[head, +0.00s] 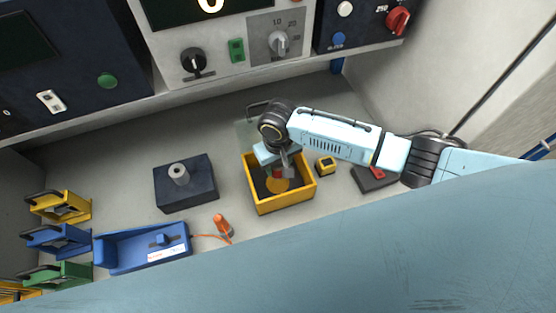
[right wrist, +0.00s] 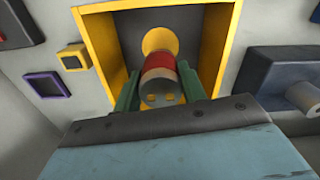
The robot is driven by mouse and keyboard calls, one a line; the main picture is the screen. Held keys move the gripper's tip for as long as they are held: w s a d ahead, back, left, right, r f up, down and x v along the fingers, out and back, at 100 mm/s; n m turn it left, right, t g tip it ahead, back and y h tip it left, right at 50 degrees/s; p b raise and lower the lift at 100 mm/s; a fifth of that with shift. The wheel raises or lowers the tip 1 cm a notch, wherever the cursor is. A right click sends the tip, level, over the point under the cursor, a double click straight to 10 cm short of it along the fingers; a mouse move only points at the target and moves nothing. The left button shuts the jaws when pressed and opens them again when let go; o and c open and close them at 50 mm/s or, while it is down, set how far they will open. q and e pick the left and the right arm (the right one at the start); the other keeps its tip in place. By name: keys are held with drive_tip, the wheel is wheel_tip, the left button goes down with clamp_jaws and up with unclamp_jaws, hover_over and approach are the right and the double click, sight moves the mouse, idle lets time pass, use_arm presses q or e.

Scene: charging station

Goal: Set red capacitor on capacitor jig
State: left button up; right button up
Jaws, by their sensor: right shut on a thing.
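The red capacitor (right wrist: 158,72) is between the two green fingers of my right gripper (right wrist: 160,88), shut on it. Its grey end with two small yellow terminals faces the wrist camera. In the head view a bit of the red capacitor (head: 278,172) shows below my right gripper (head: 279,168), inside or just above the yellow open box (head: 283,204). A round orange-yellow disc lies in the box behind the capacitor; I cannot tell whether they touch. A dark block (head: 186,194) with an upright grey post, perhaps the capacitor jig, stands left of the box. My left gripper is not in view.
A small yellow item (head: 326,166) and a dark block with a red top (head: 375,178) are right of the box. A blue tray (head: 140,248) and an orange clip (head: 222,227) lie front left. Stacked coloured bins (head: 60,240) stand at far left. Instrument panels overhang the back.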

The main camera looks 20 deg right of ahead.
sight(278, 175)
drive_tip(key=shift+f+b, duration=0.8)
drive_tip(key=shift+f, duration=1.15)
drive_tip(key=shift+f+b, duration=0.8)
drive_tip(key=shift+f, duration=0.5)
drive_tip(key=o, duration=1.1)
drive_tip(key=shift+r, duration=0.1)
wheel_tip(278, 175, up, 13)
drive_tip(key=shift+r+p, duration=0.1)
drive_tip(key=shift+p, duration=0.55)
drive_tip(key=shift+s, duration=0.1)
